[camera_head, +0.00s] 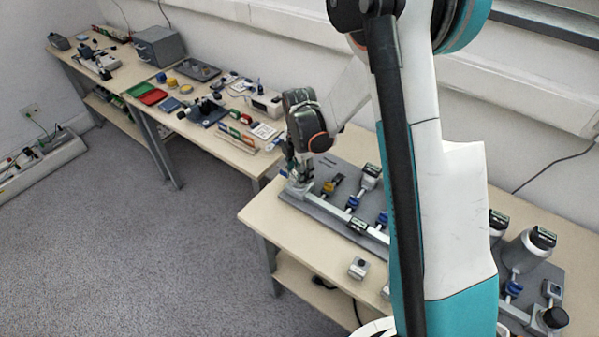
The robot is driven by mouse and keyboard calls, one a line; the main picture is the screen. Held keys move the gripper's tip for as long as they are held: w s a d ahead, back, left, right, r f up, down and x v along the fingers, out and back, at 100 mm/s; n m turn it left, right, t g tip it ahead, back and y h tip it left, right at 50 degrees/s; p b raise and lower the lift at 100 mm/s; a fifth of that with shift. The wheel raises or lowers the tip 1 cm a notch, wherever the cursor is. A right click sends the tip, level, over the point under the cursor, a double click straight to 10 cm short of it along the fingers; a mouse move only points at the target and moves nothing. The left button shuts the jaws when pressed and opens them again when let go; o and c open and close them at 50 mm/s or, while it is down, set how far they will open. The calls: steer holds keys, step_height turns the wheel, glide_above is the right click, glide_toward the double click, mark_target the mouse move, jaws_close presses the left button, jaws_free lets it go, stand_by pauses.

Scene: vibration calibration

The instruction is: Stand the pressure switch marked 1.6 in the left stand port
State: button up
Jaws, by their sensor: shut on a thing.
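The test stand is a grey plate (345,165) on the near table. It carries a pale pipe (325,208) with blue-handled valves and dark-faced gauges. My gripper (299,172) is at the left end of this pipe, low over the stand, pointing down. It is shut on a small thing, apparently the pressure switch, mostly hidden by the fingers. The 1.6 marking cannot be read. The left port is under or beside my gripper and hidden, so I cannot tell whether the switch is in it or just above it.
My arm hides the stand's middle. A large grey cylinder with a gauge (525,250) stands at right. A back bench (225,145) holds trays and tools.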

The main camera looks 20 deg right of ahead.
steer(key=o, duration=1.3)
steer(key=shift+r, duration=0.15)
step_height(320, 180, up, 12)
steer(key=s+r+m+t, duration=0.3)
steer(key=s+r+m, duration=0.7)
steer(key=s+r, duration=0.1)
steer(key=shift+s+r+m+t, duration=0.15)
steer(key=shift+s+m+t, duration=0.55)
steer(key=shift+s+m, duration=1.25)
steer(key=shift+s+r+m+t, duration=0.2)
steer(key=shift+s+m+t, duration=0.5)
steer(key=shift+s+m, duration=1.25)
steer(key=shift+s+r+m+t, duration=0.15)
steer(key=shift+s+m+t, duration=0.55)
steer(key=shift+s+m, duration=1.25)
steer(key=shift+s+n, duration=0.2)
steer(key=shift+n, duration=0.05)
